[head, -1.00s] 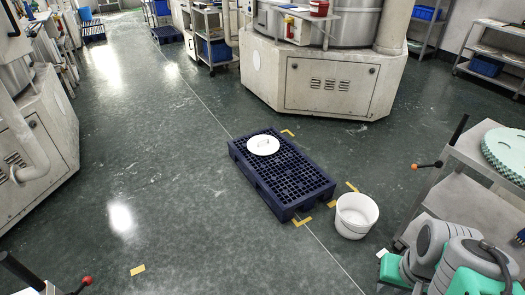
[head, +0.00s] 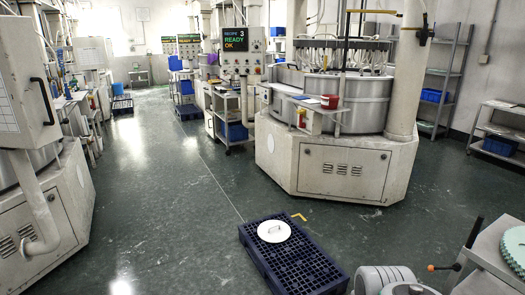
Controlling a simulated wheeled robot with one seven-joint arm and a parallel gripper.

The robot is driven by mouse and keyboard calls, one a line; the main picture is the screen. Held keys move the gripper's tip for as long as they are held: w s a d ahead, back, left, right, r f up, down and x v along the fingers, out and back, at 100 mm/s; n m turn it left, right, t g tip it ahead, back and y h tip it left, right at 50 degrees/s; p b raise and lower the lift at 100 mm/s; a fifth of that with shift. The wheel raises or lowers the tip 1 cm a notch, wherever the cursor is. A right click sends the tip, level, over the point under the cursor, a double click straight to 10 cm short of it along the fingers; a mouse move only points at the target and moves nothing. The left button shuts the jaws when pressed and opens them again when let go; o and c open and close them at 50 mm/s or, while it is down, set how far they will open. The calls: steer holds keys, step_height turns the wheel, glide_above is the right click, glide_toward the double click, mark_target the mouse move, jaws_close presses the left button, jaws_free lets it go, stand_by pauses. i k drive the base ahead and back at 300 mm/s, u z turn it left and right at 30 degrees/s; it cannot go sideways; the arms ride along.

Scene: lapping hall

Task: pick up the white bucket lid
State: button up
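The white bucket lid (head: 273,231) is a round disc with a small raised handle. It lies flat on the far part of the dark blue pallet (head: 252,240) on the floor, in the lower middle of the head view. The near end of the pallet is cut off by the bottom edge. The gripper is not in view.
A large lapping machine (head: 340,175) stands behind the pallet on the right, another (head: 70,205) on the left. A grey cart (head: 490,245) with a green disc (head: 515,248) is at the lower right. The floor left of the pallet is clear.

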mark_target(270, 231)
steer(key=u, duration=0.9)
steer(key=i, duration=1.1)
steer(key=u, duration=0.65)
steer(key=i, duration=1.7)
steer(key=z, duration=1.05)
steer(key=i, duration=1.1)
steer(key=z, duration=0.7)
steer(key=i, duration=0.5)
steer(key=z, duration=0.05)
